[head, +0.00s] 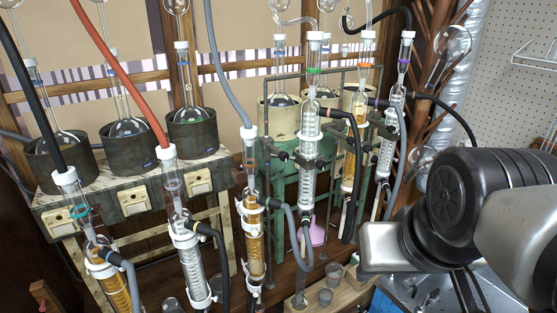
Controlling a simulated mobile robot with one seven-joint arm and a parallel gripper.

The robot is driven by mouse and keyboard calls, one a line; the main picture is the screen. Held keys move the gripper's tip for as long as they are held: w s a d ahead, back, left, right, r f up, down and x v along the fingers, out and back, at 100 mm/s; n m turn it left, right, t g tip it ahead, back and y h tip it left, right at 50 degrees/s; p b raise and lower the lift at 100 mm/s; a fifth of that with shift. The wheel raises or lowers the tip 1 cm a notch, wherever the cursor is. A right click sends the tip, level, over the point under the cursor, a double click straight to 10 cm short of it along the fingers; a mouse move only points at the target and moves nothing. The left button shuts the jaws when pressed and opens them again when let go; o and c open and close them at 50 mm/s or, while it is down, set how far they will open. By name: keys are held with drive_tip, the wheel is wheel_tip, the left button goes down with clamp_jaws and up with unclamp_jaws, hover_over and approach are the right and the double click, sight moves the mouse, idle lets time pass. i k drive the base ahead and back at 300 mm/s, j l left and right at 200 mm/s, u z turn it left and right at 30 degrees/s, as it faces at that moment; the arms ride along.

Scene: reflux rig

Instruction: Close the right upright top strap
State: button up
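Several upright glass columns stand in a row across the rig. The rightmost column (388,145) has a purple ring (403,66) near its top and leans slightly. A dark clamp (384,130) sits around its upper middle. I cannot pick out the top strap there for certain or tell whether it is open or closed. My arm comes in from the right, with its dark joint and grey link to the right of the columns. My gripper's fingertips do not show, so its opening is hidden.
Hoses, including a red hose (115,65) and a grey hose (215,60), hang among the columns. Round flasks sit in dark pots (192,132) on a wooden bench (120,185) at left. A pegboard wall (505,100) and brown branch-like rods (432,60) stand at right.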

sight(255, 230)
drive_tip(key=u, duration=0.85)
drive_tip(key=k+l+u, duration=0.1)
drive_tip(key=u, duration=0.35)
drive_tip(key=k+l+u, duration=0.1)
drive_tip(key=u, duration=0.35)
drive_tip(key=k+u, duration=0.2)
drive_tip(key=u, duration=0.2)
